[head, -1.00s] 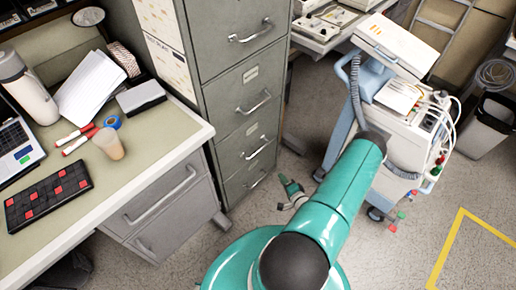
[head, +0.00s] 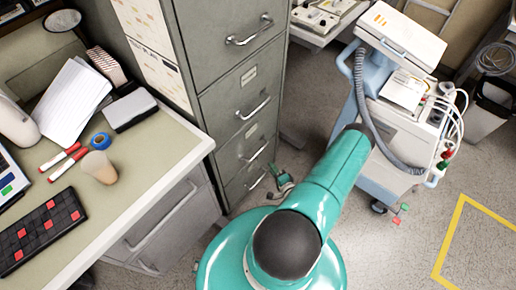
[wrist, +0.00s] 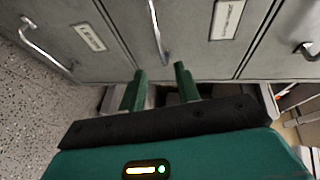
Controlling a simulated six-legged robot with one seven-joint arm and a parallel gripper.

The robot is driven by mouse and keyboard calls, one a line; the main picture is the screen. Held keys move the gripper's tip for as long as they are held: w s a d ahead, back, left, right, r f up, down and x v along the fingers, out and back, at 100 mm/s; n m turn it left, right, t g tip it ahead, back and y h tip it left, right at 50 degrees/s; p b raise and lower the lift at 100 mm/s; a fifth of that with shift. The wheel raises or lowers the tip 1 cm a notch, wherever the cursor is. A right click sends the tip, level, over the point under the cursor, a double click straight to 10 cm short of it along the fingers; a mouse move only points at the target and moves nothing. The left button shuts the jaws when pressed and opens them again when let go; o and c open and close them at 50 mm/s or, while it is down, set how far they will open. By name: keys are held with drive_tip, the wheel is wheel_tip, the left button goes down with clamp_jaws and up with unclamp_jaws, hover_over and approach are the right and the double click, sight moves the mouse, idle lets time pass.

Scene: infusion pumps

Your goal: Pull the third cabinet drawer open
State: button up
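The grey filing cabinet (head: 232,85) stands at the upper middle of the head view with its drawers shut. The third drawer's handle (head: 256,150) is a silver bar below the second one. In the wrist view the cabinet front fills the top, turned sideways with the floor at left. The middle handle (wrist: 157,32), apparently the third drawer's, lies just beyond my gripper (wrist: 160,78), roughly in line with the gap between the fingers. My gripper is open and empty, its green fingers apart. In the head view it is partly hidden beside the cabinet's lower front (head: 283,183).
A desk (head: 150,160) with a cup, markers and a keypad stands left of the cabinet. A medical cart (head: 395,130) with hoses stands to the right. A bin (head: 490,108) is at far right. Speckled floor is open at lower right, with yellow tape (head: 450,235).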

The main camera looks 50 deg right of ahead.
sight(259, 151)
drive_tip(key=x, duration=1.3)
drive_tip(key=shift+w+f, duration=0.1)
clamp_jaws()
